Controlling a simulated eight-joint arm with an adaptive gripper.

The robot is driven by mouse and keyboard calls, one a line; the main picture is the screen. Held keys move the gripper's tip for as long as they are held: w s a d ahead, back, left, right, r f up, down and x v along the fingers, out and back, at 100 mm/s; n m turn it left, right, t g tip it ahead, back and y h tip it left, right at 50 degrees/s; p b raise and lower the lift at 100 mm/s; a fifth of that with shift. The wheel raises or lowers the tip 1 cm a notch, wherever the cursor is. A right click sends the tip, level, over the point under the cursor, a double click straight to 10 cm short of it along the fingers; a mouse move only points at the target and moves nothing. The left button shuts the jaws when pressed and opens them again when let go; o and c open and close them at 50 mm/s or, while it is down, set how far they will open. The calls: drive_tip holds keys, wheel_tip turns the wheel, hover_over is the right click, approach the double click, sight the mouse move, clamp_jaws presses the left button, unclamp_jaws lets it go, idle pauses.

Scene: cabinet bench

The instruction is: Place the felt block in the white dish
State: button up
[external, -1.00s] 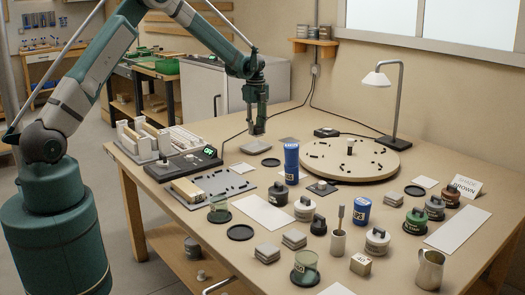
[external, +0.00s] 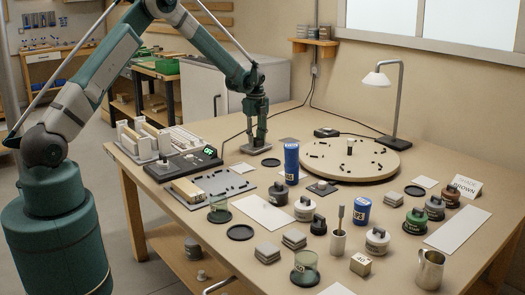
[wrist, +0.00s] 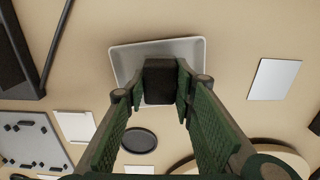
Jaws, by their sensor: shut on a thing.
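My gripper (external: 256,139) reaches down at the far side of the bench and is shut on the felt block (wrist: 160,80). The block is dark, nearly black, and sits between the two green fingers in the wrist view. The shallow white dish (wrist: 127,62) looks pale grey and lies directly below the block, mostly above and left of it in the wrist view. In the external view the dish (external: 256,150) shows under the fingertips. I cannot tell if the block touches the dish floor. The block hides part of the dish.
A blue cylinder (external: 291,160) stands right of and nearer than the dish. A dark round coaster (external: 270,162) lies close by. A round wooden board (external: 350,160) with small black pieces is to the right. A scale (external: 183,163) is to the left.

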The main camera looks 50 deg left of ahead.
sight(256, 139)
drive_tip(key=shift+f, duration=0.3)
drive_tip(key=shift+f, duration=0.15)
drive_tip(key=o, duration=0.9)
wheel_tip(256, 139, up, 12)
drive_tip(key=shift+r+p, duration=0.2)
drive_tip(key=shift+p, duration=0.75)
drive_tip(key=shift+r, duration=0.1)
